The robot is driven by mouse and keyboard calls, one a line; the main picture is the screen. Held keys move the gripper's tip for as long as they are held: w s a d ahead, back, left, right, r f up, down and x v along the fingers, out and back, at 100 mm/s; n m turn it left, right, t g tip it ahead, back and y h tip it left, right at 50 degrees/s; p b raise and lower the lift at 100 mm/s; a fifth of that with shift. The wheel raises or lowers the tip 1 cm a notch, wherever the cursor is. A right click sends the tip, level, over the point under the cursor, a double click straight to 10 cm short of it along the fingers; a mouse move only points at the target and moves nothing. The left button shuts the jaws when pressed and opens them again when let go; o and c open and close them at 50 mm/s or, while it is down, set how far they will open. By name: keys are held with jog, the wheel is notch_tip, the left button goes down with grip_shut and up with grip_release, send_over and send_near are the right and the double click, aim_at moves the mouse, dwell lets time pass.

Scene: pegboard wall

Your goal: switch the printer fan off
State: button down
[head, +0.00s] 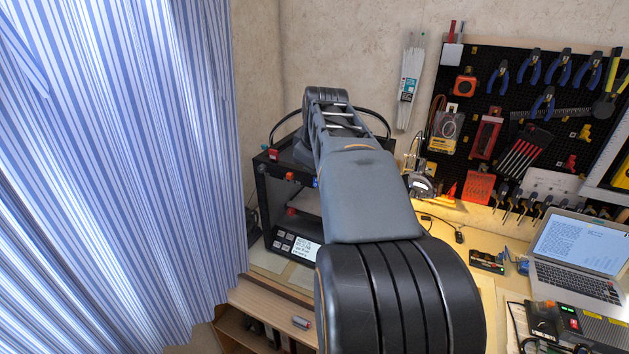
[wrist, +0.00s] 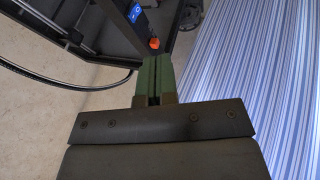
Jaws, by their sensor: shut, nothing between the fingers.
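The printer (head: 268,213) is a dark box-framed machine on the bench, with a lit display and buttons (head: 296,246) low on its front. My arm covers much of its top and right side in the head view. In the wrist view its dark frame (wrist: 92,28) fills the upper left, with a small blue part with white marks (wrist: 136,13) and an orange part (wrist: 154,43) near the fingertips. I cannot tell which part is the fan switch. My gripper (wrist: 156,60) is shut and empty, its green fingers together close to the orange part; whether they touch is unclear.
A blue striped curtain (head: 120,150) hangs left of the printer. A pegboard (head: 480,90) with tools is on the wall to the right. A laptop (head: 580,255) and small electronics stand on the bench at right. A dark cable (wrist: 60,82) curves beside the printer.

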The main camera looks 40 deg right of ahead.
jog(key=d+p+x, duration=0.2)
jog(key=x, duration=0.9)
jog(key=shift+w+d+p, duration=0.2)
jog(key=shift+d+p, duration=0.15)
jog(key=shift+d, duration=0.05)
